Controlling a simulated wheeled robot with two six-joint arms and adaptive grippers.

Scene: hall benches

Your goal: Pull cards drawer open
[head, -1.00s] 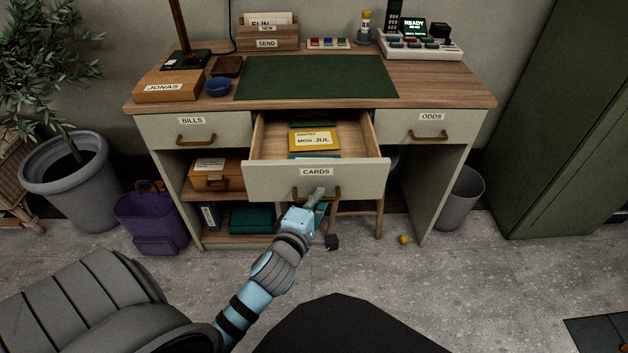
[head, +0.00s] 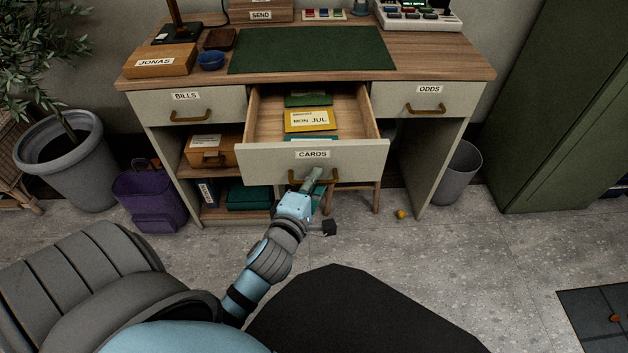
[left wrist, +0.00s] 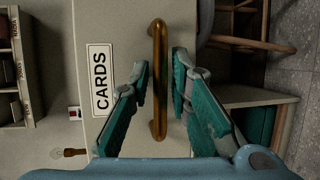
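The cards drawer (head: 262,160) is the middle drawer of the desk. It stands well out, and its open inside shows a yellow card (head: 311,121) and green dividers. Its front carries a CARDS label (head: 312,154) and a brass bar handle (head: 333,178). My left gripper (head: 312,180) is at this handle. My right gripper is in neither view.
The BILLS drawer (head: 153,105) and ODDS drawer (head: 455,99) are shut. A purple bag (head: 150,203), a potted plant (head: 72,165), a grey bin (head: 460,175) and a green cabinet (head: 560,100) stand around the desk. A small yellow object (head: 400,214) lies on the floor.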

